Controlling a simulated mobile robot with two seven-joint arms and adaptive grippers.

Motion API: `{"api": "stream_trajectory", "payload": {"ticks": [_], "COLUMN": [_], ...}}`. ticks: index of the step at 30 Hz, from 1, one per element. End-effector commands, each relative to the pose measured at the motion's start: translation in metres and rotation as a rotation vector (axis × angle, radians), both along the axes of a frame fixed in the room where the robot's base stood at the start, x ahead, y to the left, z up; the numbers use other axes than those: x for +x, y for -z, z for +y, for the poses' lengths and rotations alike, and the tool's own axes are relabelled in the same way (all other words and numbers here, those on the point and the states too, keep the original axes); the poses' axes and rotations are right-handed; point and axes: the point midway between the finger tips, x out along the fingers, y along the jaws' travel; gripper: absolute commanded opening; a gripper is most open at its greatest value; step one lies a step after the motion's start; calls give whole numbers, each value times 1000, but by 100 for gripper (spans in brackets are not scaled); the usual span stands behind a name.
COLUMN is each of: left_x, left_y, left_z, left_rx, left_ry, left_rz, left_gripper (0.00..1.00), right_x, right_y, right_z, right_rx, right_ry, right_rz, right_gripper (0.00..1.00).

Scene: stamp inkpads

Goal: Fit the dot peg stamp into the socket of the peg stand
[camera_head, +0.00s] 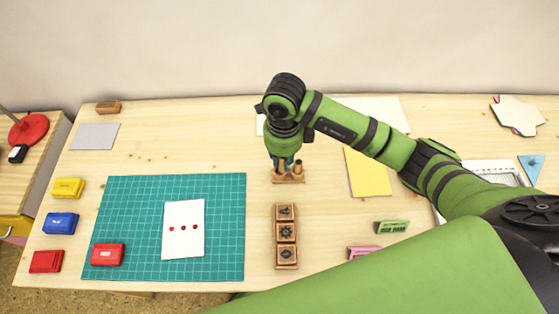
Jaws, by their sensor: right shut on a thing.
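The peg stand (289,179) is a small wooden block near the middle of the table, with wooden pegs standing on it. My right gripper (284,164) points down right over the stand, at the end of the green arm. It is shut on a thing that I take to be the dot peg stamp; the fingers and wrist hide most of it. I cannot tell whether the stamp is in the socket or just above it. My left gripper is not in view.
A green cutting mat (140,220) holds a white card (170,247) with red dots and a red inkpad (107,254). More inkpads (61,223) line the left edge. Yellow paper (368,177) lies right.

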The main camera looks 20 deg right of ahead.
Motion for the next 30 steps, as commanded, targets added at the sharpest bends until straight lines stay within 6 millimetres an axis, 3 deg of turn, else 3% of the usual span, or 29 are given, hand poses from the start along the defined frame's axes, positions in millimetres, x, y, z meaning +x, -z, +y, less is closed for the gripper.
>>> {"api": "stream_trajectory", "payload": {"ticks": [4,15,28,29,30], "left_x": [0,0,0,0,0], "left_y": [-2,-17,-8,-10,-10], "left_z": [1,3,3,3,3], "left_rx": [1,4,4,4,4], "left_ry": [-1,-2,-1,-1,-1], "left_rz": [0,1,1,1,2], "left_gripper": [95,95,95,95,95], "right_x": [11,12,12,12,12], "right_y": [7,43,51,50,49], "right_z": [5,5,5,5,5], "right_rx": [-1,-1,-1,-1,-1], "right_ry": [0,1,-1,0,0], "right_rz": [-1,1,-1,-1,-1], "right_gripper": [0,0,0,32,43]}}
